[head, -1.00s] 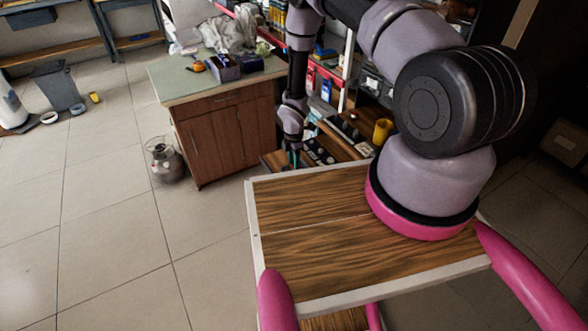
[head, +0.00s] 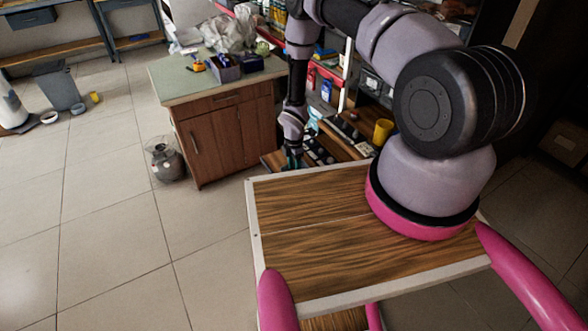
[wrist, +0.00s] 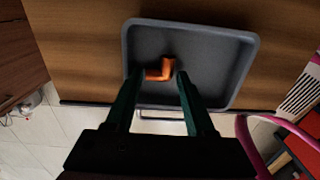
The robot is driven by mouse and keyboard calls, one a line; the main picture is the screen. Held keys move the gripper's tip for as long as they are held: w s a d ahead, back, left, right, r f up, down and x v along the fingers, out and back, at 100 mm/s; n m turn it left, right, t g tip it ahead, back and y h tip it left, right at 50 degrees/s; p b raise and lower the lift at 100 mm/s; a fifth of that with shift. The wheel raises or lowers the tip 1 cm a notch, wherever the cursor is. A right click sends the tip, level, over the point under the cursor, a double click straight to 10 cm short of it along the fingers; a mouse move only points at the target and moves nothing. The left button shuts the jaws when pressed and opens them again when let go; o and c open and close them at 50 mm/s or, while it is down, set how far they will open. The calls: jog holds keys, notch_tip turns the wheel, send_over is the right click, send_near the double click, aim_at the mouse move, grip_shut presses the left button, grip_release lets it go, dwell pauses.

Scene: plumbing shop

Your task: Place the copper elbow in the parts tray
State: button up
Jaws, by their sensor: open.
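The copper elbow (wrist: 166,68) shows bright orange in the wrist view, within the outline of the grey parts tray (wrist: 222,99). It looks to be lying on the tray floor, with its bend to the right. My gripper (wrist: 158,77) is open, its two dark green fingers reaching over the near rim, one on each side of the elbow. I cannot tell whether either finger touches it. In the head view my gripper (head: 292,160) points down beyond the far edge of the wooden top, and the elbow is not distinguishable there.
The tray rests on a brown wooden surface (wrist: 80,45). A wooden cabinet (head: 222,135) with cluttered top stands left of my arm in the head view. A yellow cup (head: 383,131) and dark bins are to the right. A round metal vessel (head: 166,162) stands on the tiled floor.

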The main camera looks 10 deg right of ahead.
notch_tip(320, 180, up, 12)
dwell(0.4)
jog(key=w+d+r+m+t, duration=0.1)
jog(key=w+d+r+m, duration=0.15)
jog(key=r, duration=0.65)
jog(key=w+d+r+m+t, duration=0.1)
jog(key=w+r+m, duration=0.15)
jog(key=r, duration=0.65)
jog(key=s+d+r+m+t, duration=0.15)
jog(key=r+m, duration=0.25)
jog(key=r, duration=0.6)
jog(key=s+d+r+m, duration=0.2)
jog(key=s+r+m, duration=0.1)
jog(key=r, duration=0.6)
jog(key=s+d+r+m+t, duration=0.1)
jog(key=s+r+m, duration=0.6)
jog(key=s+r, duration=0.55)
jog(key=s+a+r+m+t+y, duration=0.1)
jog(key=s+r+m, duration=0.5)
jog(key=s, duration=0.6)
notch_tip(320, 180, up, 3)
jog(key=shift+f+m+t+y, duration=0.25)
jog(key=shift+t+y, duration=0.25)
jog(key=shift+t, duration=0.35)
